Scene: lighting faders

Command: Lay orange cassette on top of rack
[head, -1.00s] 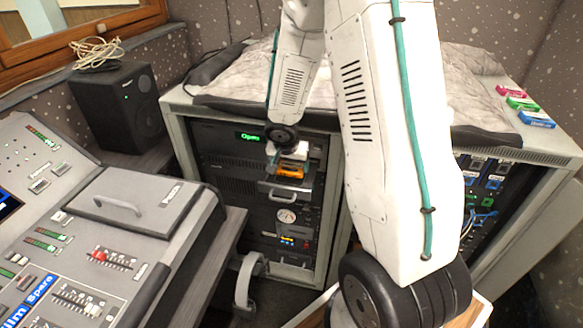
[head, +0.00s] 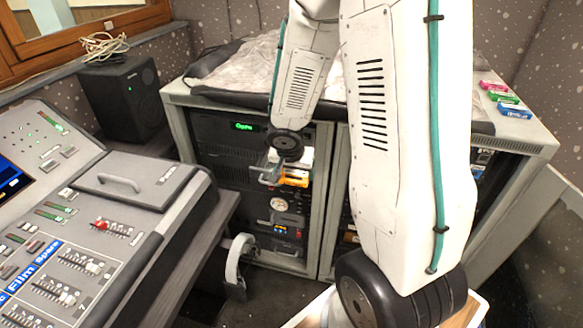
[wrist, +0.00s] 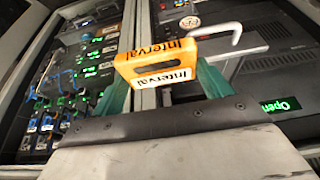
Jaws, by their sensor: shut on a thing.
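The orange cassette (head: 296,178), labelled "Interval", is held in front of the rack. It also shows large in the wrist view (wrist: 155,60). My gripper (wrist: 162,72) is shut on it, with a green finger at each side. In the head view my gripper (head: 290,168) hangs below the rack's top level. The rack (head: 535,142) is a pale grey cabinet with equipment in its front. A grey padded cover lies over much of its top.
Pink (head: 493,86), green (head: 503,96) and blue (head: 516,111) cassettes lie on the rack's right top, with bare surface around them. A pale handle (wrist: 235,40) juts out beside the held cassette. A mixing desk (head: 75,235) and a black speaker (head: 122,100) stand left.

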